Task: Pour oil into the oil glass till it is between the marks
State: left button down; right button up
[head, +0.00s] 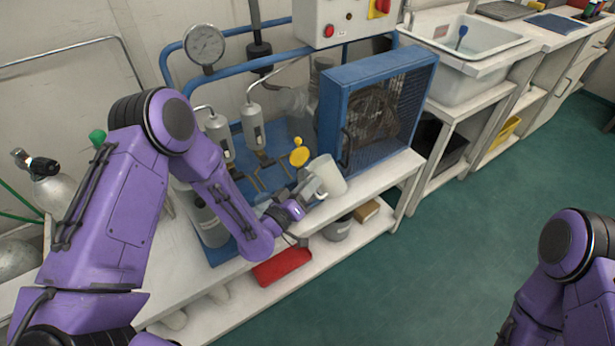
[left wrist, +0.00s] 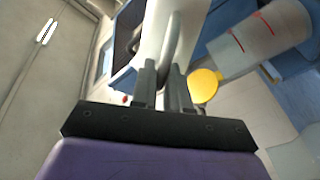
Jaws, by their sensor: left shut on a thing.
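My left gripper (head: 308,192) is shut on the handle of a white jug (head: 331,176), which it holds above the front edge of the bench, leaning left in the head view. The jug (left wrist: 166,28) and the gripper fingers (left wrist: 165,88) also show in the left wrist view. A pale clear cylinder with two red marks, seemingly the oil glass (left wrist: 258,40), is beside the jug there; I cannot make out an oil level. A yellow round cap (head: 299,157) is just left of the jug. No stream of oil shows. My right gripper is out of view.
A blue caged machine (head: 372,105) stands close behind the jug to the right. A pressure gauge (head: 204,45) and blue pipes rise at the back. A red object (head: 282,266) and a grey pot (head: 338,229) are on the lower shelf. The green floor (head: 440,250) is clear.

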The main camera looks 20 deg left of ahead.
aim_at(333, 198)
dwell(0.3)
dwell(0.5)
pick_arm(q)
jog(key=shift+d+f+m+b, duration=0.25)
jog(key=shift+d+m+b, duration=0.15)
jog(key=shift+m, duration=0.1)
jog(key=d+f+m+b, duration=0.2)
jog(key=f+m+b, duration=0.1)
jog(key=s+d+f+m+b, duration=0.1)
jog(key=d+f+m+b, duration=0.1)
jog(key=shift+g, duration=0.4)
jog(key=shift+s+d+m, duration=0.15)
jog(key=shift+d+m, duration=0.15)
jog(key=shift+m, duration=0.6)
